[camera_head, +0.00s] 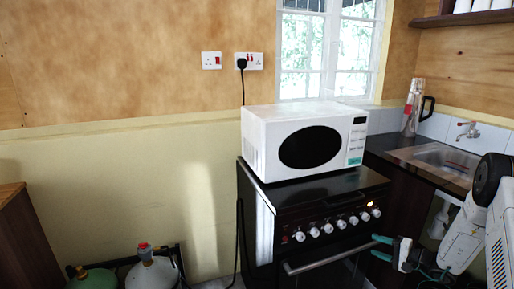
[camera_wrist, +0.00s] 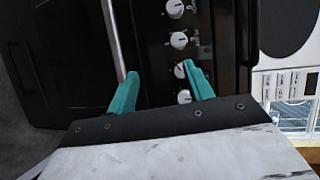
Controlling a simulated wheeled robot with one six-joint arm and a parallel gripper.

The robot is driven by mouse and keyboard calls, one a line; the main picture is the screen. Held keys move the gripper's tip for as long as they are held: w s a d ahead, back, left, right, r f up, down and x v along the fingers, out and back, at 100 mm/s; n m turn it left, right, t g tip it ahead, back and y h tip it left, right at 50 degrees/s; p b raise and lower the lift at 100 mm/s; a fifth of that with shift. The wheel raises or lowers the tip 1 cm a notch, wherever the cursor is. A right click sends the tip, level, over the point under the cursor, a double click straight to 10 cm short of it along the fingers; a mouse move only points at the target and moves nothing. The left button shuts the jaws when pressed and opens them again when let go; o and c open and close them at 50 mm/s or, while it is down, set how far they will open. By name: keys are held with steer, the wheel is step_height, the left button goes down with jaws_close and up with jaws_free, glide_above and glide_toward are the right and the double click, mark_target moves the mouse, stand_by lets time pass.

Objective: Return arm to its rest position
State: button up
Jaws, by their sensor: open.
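My gripper (camera_head: 383,247) has teal fingers and is in front of the black stove, at the right end of the oven handle in the head view. In the wrist view my gripper (camera_wrist: 163,88) is open, its two fingers apart with nothing seen between them but the stove front. The left finger lies close to the oven handle (camera_wrist: 113,38); I cannot tell whether it touches. The right finger lies over the row of stove knobs (camera_wrist: 178,40). My white arm comes in from the right in the head view.
A white microwave (camera_head: 305,138) stands on the stove (camera_head: 318,192). A sink (camera_head: 447,158) and a flask (camera_head: 412,108) are on the counter at right. Gas cylinders (camera_head: 152,272) stand on the floor at lower left.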

steer(key=s+a+r+n+g, duration=0.4)
steer(key=s+a+r+g, duration=0.8)
steer(key=s+a+r, duration=0.45)
steer(key=s+a+r+n+h, duration=0.1)
steer(key=s+r+h, duration=0.2)
steer(key=s+r, duration=0.3)
steer(key=s+r+n+t+h, duration=0.1)
steer(key=s+r+h, duration=0.3)
steer(key=s, duration=0.8)
steer(key=s+a+r+n+h, duration=0.1)
steer(key=s+r+n+h, duration=0.2)
steer(key=s+r, duration=0.5)
steer(key=shift+s+a+t+h, duration=0.35)
steer(key=shift+s+h, duration=0.25)
steer(key=shift+s, duration=0.2)
stand_by(0.8)
